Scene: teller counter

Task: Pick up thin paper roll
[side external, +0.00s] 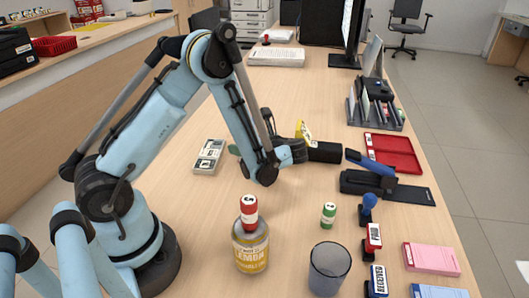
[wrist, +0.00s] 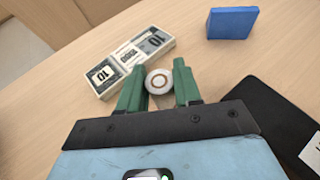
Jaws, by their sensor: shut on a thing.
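The thin paper roll (wrist: 158,81) shows its round white end, with a ring around the core, in the wrist view. My gripper (wrist: 159,84) has green fingers on both sides of the roll and is shut on it. In the side external view my gripper (side external: 236,156) is low over the counter, just right of the banknote bundles, mostly hidden behind my arm. The roll cannot be made out in that view. I cannot tell whether it touches the counter.
Banknote bundles (side external: 209,157) lie close by and also show in the wrist view (wrist: 132,62). A lemon bottle (side external: 250,246), a glass (side external: 329,270) and stamps (side external: 373,240) stand in front. A blue-handled stapler (side external: 372,176) and red tray (side external: 393,153) lie right. A blue block (wrist: 232,22) is beyond.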

